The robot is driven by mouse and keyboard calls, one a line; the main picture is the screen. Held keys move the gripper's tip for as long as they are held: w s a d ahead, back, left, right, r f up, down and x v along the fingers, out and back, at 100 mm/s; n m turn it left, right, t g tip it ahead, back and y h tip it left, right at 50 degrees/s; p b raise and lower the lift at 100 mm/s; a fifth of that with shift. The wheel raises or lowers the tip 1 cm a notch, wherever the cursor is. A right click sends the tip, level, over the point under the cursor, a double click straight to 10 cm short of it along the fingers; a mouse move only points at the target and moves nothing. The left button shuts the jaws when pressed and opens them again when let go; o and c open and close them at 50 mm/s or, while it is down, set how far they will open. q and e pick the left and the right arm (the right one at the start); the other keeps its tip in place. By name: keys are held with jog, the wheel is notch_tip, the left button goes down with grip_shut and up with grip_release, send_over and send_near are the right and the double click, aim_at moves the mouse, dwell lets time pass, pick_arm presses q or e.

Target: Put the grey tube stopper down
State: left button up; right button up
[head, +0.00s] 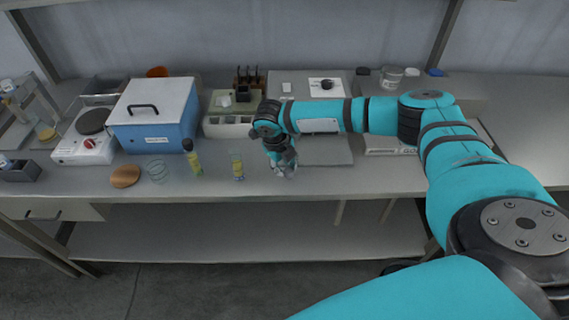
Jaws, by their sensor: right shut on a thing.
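My right gripper (283,172) hangs low over the front part of the bench, pointing down. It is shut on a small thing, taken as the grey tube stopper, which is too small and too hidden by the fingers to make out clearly. A clear tube with yellow contents (238,166) stands upright on the bench just left of the gripper, apart from it. My left gripper is not in view.
The bench front right of the gripper is clear.

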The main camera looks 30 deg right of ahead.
jog(key=shift+f, duration=0.1)
jog(key=o, duration=1)
jog(key=b+v, duration=0.2)
jog(key=v, duration=1)
jog(key=shift+a, duration=0.1)
